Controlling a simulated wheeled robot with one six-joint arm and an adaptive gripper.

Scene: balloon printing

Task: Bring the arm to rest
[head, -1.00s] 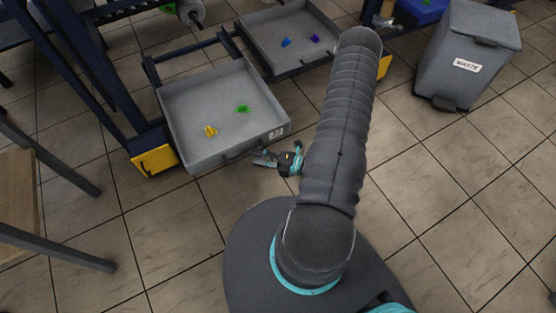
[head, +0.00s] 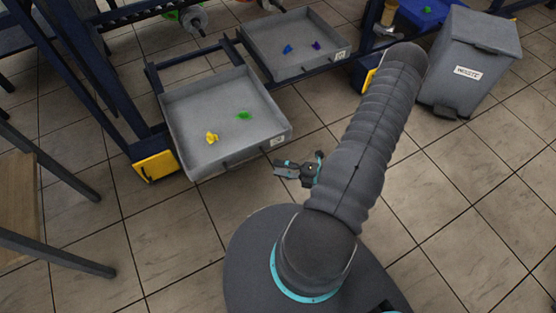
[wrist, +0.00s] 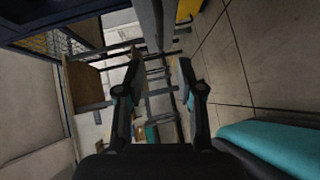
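My gripper (head: 284,171) shows in the head view to the left of my raised arm, above the floor in front of the near grey drawer. In the wrist view its two fingers (wrist: 158,75) stand apart with nothing between them. My arm rises from my round base and leans to the right, covering part of the floor. No object touches my gripper.
The near grey drawer (head: 187,161) is pulled out and holds a yellow and a green balloon. The far drawer (head: 262,32) holds a blue and a purple one. A grey waste bin (head: 462,70) stands at right. A wooden table (head: 18,195) is at left. Floor at right is clear.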

